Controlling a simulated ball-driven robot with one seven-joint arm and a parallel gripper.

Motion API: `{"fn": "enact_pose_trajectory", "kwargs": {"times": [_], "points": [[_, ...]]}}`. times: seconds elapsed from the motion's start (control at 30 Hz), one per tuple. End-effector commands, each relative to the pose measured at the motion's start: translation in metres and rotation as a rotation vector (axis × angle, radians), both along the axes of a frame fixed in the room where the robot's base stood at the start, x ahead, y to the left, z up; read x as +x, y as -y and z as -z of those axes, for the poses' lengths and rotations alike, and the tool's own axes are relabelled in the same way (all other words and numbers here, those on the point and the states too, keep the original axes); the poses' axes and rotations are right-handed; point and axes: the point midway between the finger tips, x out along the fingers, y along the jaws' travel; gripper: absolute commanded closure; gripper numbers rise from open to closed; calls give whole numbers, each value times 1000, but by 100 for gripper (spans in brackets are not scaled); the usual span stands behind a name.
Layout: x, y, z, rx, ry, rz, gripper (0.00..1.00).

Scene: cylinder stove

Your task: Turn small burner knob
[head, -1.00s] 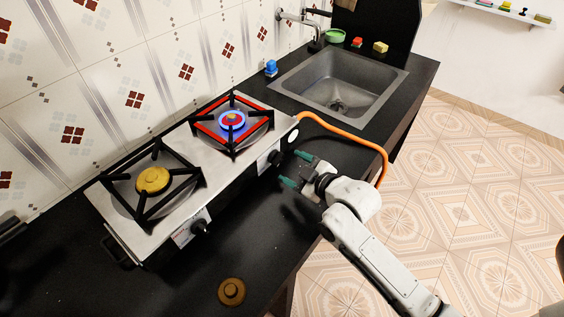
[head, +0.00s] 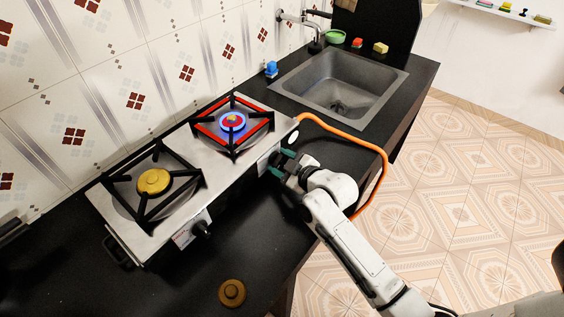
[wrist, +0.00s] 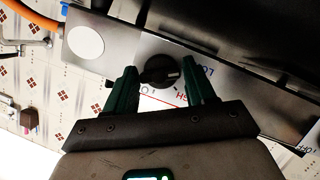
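The stove (head: 135,229) has two burners on the black counter. The right burner (head: 232,121) has a lit blue flame under a red-edged grate; the left burner (head: 153,181) has a yellow-brown cap and no flame. My gripper (head: 278,163) is at the stove's front panel below the lit burner and hides that knob in the head view. In the wrist view the black knob (wrist: 159,71) lies between the green fingertips of my gripper (wrist: 160,72). The fingers are open, with slight gaps beside the knob. The other knob (head: 201,229) is on the front panel below the left burner.
An orange hose (head: 345,135) curves from the stove's right end close to my arm. A brown round cap (head: 231,292) lies on the counter's front. A sink (head: 340,86) is at the back right. Bare counter (head: 262,222) lies before the stove.

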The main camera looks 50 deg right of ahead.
Motion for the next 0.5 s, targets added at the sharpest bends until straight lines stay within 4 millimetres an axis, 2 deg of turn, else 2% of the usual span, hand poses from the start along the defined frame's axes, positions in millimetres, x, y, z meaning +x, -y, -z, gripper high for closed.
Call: {"fn": "enact_pose_trajectory", "kwargs": {"times": [0.07,0.37,0.5], "points": [[0,0,0,0,0,0,53],[0,0,0,0,0,0,82],[0,0,0,3,0,0,84]]}}
